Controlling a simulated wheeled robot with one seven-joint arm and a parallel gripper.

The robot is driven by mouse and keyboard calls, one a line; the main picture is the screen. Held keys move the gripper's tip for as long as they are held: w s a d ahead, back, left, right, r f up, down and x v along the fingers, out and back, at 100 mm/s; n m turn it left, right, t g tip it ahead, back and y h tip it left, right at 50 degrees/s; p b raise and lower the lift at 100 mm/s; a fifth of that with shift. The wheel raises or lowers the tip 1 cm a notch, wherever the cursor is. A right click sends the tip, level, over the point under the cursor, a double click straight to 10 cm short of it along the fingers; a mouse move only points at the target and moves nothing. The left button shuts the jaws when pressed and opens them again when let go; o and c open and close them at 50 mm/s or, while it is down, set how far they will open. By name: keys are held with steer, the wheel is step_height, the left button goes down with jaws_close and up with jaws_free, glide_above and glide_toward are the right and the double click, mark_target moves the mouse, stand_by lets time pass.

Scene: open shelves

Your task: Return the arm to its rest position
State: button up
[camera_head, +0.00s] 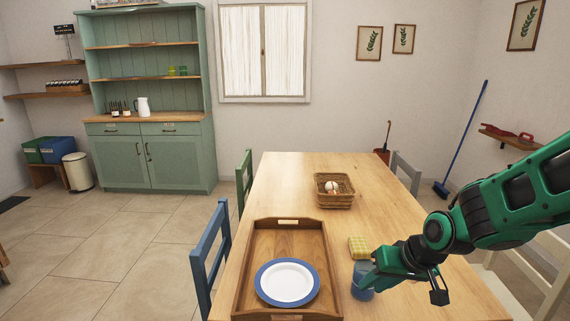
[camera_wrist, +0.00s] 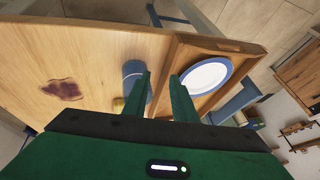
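My green arm reaches in from the right in the head view. My gripper (camera_head: 374,281) is low over the table, next to a blue cup (camera_head: 359,291) and partly in front of it. In the wrist view my gripper (camera_wrist: 160,80) has its two fingers apart with nothing between them. The cup (camera_wrist: 133,76) shows just left of the left finger there, partly covered by it; I cannot tell if they touch.
The wooden table (camera_head: 285,172) holds a tray (camera_head: 259,237) with a blue-rimmed plate (camera_head: 288,283), a yellow checked cloth (camera_head: 358,247) and a basket (camera_head: 335,201). A dark red stain (camera_wrist: 62,90) shows on the table. Chairs (camera_head: 211,255) stand around it.

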steer(key=s+d+r+h, duration=0.3)
steer(key=s+d+r, duration=0.4)
steer(key=d+r, duration=0.15)
steer(key=s+d+m+g, duration=0.2)
steer(key=s+d, duration=0.3)
steer(key=s, duration=0.3)
steer(key=s+d+f+m+g, duration=0.1)
steer(key=s+d+m, duration=0.3)
steer(key=s, duration=0.5)
steer(key=shift+d+f+g, duration=0.25)
steer(key=shift+d+g, duration=0.65)
steer(key=shift+d, duration=0.05)
